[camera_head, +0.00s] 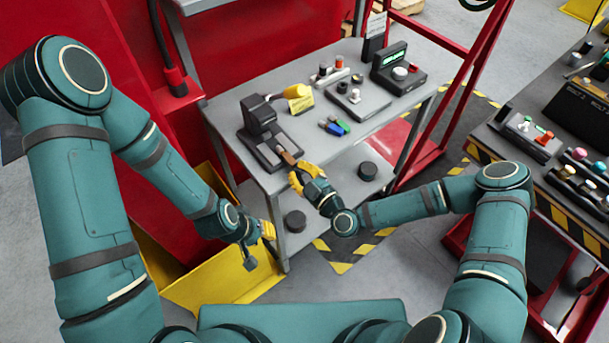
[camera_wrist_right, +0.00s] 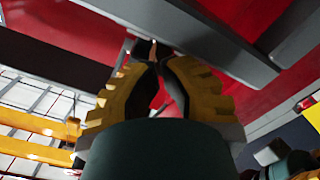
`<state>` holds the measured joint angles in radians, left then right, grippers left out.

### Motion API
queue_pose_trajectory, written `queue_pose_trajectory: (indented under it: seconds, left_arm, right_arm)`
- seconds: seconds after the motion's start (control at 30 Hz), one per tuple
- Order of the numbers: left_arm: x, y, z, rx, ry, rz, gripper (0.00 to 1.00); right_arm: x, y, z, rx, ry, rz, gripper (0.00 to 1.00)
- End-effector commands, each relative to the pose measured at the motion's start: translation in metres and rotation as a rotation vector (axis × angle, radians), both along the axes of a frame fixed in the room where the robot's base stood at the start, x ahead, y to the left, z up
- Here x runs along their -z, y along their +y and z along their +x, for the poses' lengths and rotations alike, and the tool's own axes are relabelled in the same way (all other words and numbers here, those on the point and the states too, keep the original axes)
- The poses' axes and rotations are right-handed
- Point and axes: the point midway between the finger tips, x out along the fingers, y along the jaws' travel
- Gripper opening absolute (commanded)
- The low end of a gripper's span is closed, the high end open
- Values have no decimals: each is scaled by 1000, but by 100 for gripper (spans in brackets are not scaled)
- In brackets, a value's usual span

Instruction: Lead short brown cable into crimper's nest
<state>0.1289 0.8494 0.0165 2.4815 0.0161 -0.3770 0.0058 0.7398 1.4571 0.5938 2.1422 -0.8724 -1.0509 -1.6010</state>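The crimper (camera_head: 259,117) is a dark upright press with a yellow handle and a grey base, standing on the grey table. My right gripper (camera_head: 300,176), with yellow fingers, is at the table's front edge, just in front of the crimper's base. The short brown cable (camera_head: 287,157) sticks out from its fingertips toward the base; a small brown end shows between the tips in the right wrist view (camera_wrist_right: 152,50). I cannot tell whether the cable touches the nest. My left gripper (camera_head: 260,246) hangs low beside the table's front leg, clear of the table; its opening is unclear.
Blue and green pieces (camera_head: 333,126) lie right of the crimper. A grey box with knobs (camera_head: 358,97) and a dark device with a green display (camera_head: 398,70) stand farther back. A yellow bin (camera_head: 215,283) is on the floor at left. Dark round objects (camera_head: 368,171) sit on the lower shelf.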

Motion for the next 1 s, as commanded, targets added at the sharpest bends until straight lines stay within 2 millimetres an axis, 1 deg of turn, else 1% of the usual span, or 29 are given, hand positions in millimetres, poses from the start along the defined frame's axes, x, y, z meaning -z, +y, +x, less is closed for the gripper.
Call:
queue_pose_trajectory:
  seconds: [0.47,1.0]
  left_arm:
    - [0,0,0,0,0,0,26]
    - [2,0,0,0,0,0,26]
  right_arm:
    - [0,2,2,0,2,0,0]
    - [1,7,10,-1,2,-1,0]
